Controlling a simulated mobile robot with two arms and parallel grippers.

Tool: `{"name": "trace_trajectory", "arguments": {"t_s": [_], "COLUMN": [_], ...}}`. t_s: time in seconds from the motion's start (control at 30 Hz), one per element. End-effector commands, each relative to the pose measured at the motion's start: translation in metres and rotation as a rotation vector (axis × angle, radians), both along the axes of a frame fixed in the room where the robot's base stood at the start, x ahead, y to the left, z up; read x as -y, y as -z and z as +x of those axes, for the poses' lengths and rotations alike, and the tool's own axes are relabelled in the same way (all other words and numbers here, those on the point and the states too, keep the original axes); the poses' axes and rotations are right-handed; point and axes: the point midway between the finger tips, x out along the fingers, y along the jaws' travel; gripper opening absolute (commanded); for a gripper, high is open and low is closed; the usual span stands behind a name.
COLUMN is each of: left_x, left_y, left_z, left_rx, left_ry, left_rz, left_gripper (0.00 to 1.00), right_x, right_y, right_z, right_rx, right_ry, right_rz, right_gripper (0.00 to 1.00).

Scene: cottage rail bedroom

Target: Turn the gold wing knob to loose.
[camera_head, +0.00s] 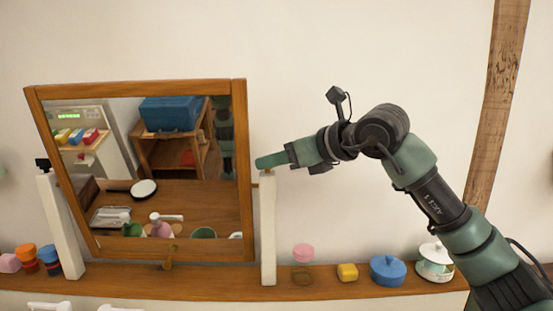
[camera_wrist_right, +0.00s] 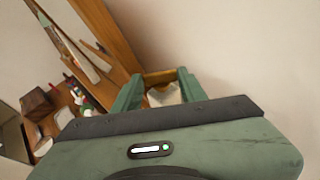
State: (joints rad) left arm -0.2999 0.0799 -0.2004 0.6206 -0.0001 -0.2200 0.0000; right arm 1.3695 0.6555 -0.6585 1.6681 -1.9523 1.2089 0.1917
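A wood-framed tilting mirror (camera_head: 246,215) hangs between two white posts on a shelf. A small bit of gold, apparently the wing knob (camera_head: 268,171), shows at the top of the right post (camera_head: 268,235), mostly hidden by my right gripper (camera_head: 270,160). This gripper reaches in level from the right, its fingers at the post's top. In the right wrist view its two green fingers (camera_wrist_right: 160,88) stand apart, with the gold knob (camera_wrist_right: 160,77) between their tips and the white post behind. Whether the fingers touch the knob is unclear. My left gripper is not recognisable.
Orange and blue jars (camera_head: 48,260) stand at the left.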

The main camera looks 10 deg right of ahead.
Motion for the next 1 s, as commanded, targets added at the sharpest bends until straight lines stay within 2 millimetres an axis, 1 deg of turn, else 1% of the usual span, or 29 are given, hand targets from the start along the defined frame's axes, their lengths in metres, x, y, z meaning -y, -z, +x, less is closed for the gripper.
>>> {"name": "trace_trajectory", "arguments": {"t_s": [0.27,0.47,0.67,1.0], "left_x": [0.000,0.000,0.000,0.000], "left_y": [-0.004,-0.017,-0.040,-0.086], "left_z": [0.001,0.001,0.001,0.001], "left_rx": [0.001,0.001,0.001,0.000], "left_ry": [0.000,0.000,0.000,-0.001], "left_rz": [0.000,0.000,0.000,0.000], "left_gripper": [0.36,0.36,0.36,0.36], "right_x": [0.001,0.004,0.007,0.009], "right_y": [-0.002,-0.004,-0.007,-0.009], "right_z": [0.000,0.003,0.006,0.013], "right_rx": [0.000,-0.002,-0.005,-0.004], "right_ry": [-0.022,-0.108,-0.262,-0.555], "right_rz": [0.001,0.003,0.007,0.011], "right_gripper": [0.01,0.01,0.01,0.01]}}
